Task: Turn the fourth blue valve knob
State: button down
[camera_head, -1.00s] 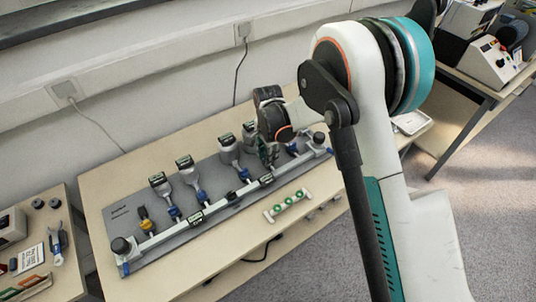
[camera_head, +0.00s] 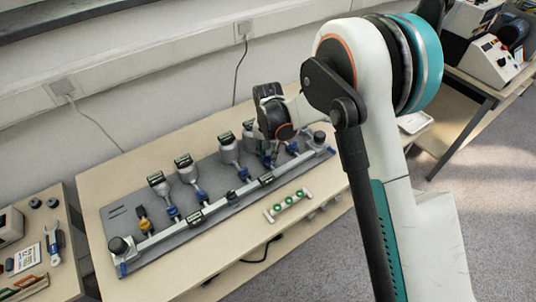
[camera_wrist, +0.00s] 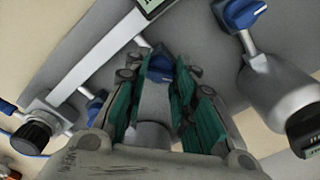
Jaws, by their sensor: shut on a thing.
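My gripper (camera_wrist: 158,78) points down at the manifold with its green-padded fingers on both sides of a blue valve knob (camera_wrist: 161,66), closed on it. In the head view my wrist hides most of the gripper and this knob, toward the right part of the row. Other blue knobs show: one (camera_wrist: 244,12) at upper right in the wrist view on a neighbouring grey valve, and in the head view one (camera_head: 172,212) and another (camera_head: 201,197) farther left in the row. Which way the gripped knob is turned is hard to tell.
The manifold stands on a grey board (camera_head: 150,262) on a wooden table (camera_head: 95,215). Upright grey sensors with displays (camera_head: 228,148) stand close behind the knobs. A black round knob (camera_wrist: 32,136) ends the pipe.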

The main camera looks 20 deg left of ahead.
aim_at(268, 156)
jog(key=n, duration=0.5)
jog(key=shift+n+b, duration=0.3)
jog(key=shift+n, duration=2.3)
jog(key=c, duration=1.3)
grip_release()
notch_tip(268, 156, up, 12)
